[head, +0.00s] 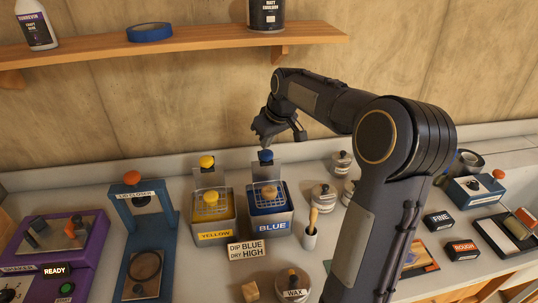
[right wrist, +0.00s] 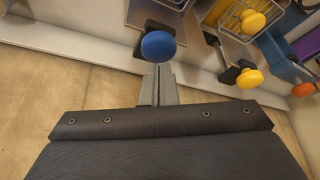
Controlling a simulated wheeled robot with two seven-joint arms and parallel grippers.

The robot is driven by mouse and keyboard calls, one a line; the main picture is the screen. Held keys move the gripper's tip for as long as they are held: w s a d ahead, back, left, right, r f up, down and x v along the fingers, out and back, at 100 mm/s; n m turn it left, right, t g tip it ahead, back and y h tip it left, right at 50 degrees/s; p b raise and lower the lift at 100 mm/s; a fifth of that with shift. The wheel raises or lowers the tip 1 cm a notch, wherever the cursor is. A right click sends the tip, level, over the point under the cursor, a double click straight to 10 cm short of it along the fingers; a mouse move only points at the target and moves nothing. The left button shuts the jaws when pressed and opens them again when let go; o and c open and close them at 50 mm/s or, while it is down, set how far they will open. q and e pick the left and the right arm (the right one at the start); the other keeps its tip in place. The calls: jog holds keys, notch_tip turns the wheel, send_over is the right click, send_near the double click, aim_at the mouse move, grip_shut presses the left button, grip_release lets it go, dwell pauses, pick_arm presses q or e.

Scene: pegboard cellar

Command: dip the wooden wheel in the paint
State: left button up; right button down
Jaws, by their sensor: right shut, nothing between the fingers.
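The blue paint tank (head: 270,226), labelled BLUE, stands at the middle of the bench with a wire basket in its top. A tan round piece (head: 269,191) in that basket looks like the wooden wheel; how deep it sits I cannot tell. A blue knob (head: 265,156) stands at the back of the tank and shows large in the right wrist view (right wrist: 158,46). My right gripper (head: 266,142) is shut and empty, just above and behind this knob. In the right wrist view its fingertips (right wrist: 158,74) point at the knob; contact is unclear. My left gripper is out of view.
The yellow tank (head: 213,230) with yellow knobs stands just left. A sign (head: 248,250) reads DIP BLUE, DRY HIGH. A blue frame (head: 150,225) and purple machine (head: 60,245) are farther left. A shelf (head: 200,49) hangs above.

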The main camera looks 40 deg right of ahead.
aim_at(267, 167)
jog(key=shift+s+f+b, duration=0.1)
jog(key=shift+f+b, duration=3.5)
jog(key=shift+f, duration=1.3)
jog(key=shift+r, duration=0.25)
jog(key=shift+r+p, duration=4.05)
jog(key=shift+r, duration=0.7)
jog(key=shift+r, duration=0.1)
jog(key=shift+r, duration=0.3)
jog(key=shift+r+p, duration=0.75)
jog(key=shift+r, duration=1.35)
